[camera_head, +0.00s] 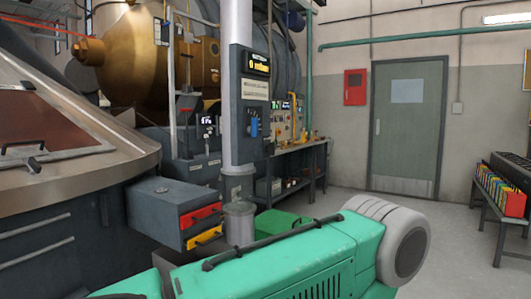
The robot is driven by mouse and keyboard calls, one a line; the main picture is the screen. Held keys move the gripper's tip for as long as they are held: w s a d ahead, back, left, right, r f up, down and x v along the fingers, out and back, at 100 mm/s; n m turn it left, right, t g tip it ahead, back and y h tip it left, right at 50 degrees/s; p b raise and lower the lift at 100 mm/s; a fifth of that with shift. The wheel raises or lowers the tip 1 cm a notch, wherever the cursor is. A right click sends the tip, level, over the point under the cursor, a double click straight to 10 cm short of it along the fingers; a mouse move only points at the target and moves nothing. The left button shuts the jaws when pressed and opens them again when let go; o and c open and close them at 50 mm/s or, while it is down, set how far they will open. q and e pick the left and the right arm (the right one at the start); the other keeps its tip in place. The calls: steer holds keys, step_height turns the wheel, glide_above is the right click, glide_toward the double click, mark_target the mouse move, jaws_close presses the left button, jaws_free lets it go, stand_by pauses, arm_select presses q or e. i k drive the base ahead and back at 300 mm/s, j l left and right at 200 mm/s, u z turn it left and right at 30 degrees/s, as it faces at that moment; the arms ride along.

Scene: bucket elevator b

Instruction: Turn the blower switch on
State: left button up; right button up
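A dark grey control box (249,106) is mounted on the pale upright column in the middle of the head view. It has a lit yellow display (257,64) at its top, a pale label below that, and a blue switch-like part (254,127) lower down. I cannot read whether this is the blower switch or which way it is set. Another panel (285,117) with small coloured lights and controls stands behind it to the right. Neither of my grippers shows in this view.
A green vented housing (280,262) with a grey ribbed round end fills the lower foreground; I cannot tell what it is. A grey drawer unit (165,209) with red and yellow handles stands left. A workbench (303,157) is behind. Open floor lies before the green door (407,125).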

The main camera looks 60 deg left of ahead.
mark_target(270, 148)
steer(key=j+u, duration=0.1)
steer(key=u, duration=1.8)
steer(key=i+l+u, duration=0.2)
steer(key=u, duration=0.25)
steer(key=i+l+u, duration=0.15)
steer(key=l+u, duration=0.25)
steer(key=i+l+u, duration=0.1)
steer(key=l, duration=0.35)
steer(key=i+l+u, duration=0.1)
steer(key=l, duration=0.4)
steer(key=i+l+u, duration=0.15)
steer(key=l, duration=0.35)
steer(key=i+l+u, duration=0.1)
steer(key=l, duration=0.4)
steer(key=i+l+u, duration=0.1)
steer(key=l, duration=0.4)
steer(key=i, duration=0.1)
